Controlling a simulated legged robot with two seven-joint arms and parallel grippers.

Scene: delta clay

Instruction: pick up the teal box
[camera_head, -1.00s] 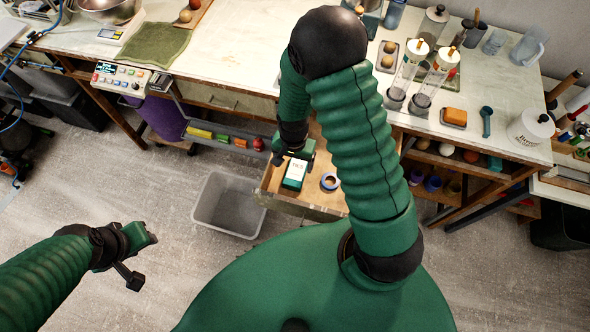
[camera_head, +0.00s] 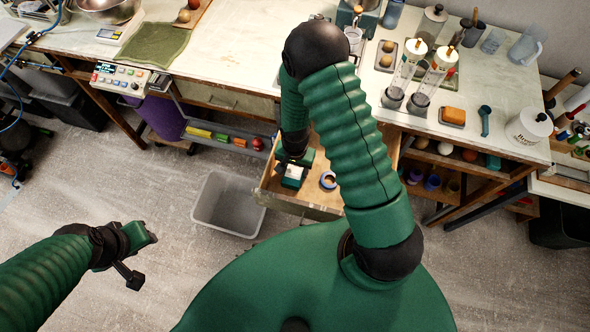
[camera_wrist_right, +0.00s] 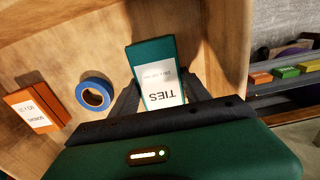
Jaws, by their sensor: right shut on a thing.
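The teal box (camera_wrist_right: 152,50) with a white label reading "TIES" is in the open wooden drawer, in the right wrist view. In the head view the teal box (camera_head: 293,174) shows at the drawer's left part, partly covered by my right gripper. My right gripper (camera_wrist_right: 160,102) has its dark fingers on both sides of the box's near end and is shut on it. I cannot tell whether the box touches the drawer floor. My left gripper (camera_head: 142,237) hangs over the floor at the left, away from the drawer; its jaw state is unclear.
The drawer (camera_head: 310,204) also holds a blue tape roll (camera_wrist_right: 95,94) and an orange box (camera_wrist_right: 34,108) to the left in the wrist view. A grey bin (camera_head: 226,203) stands on the floor beside the drawer. The workbench (camera_head: 240,45) is above.

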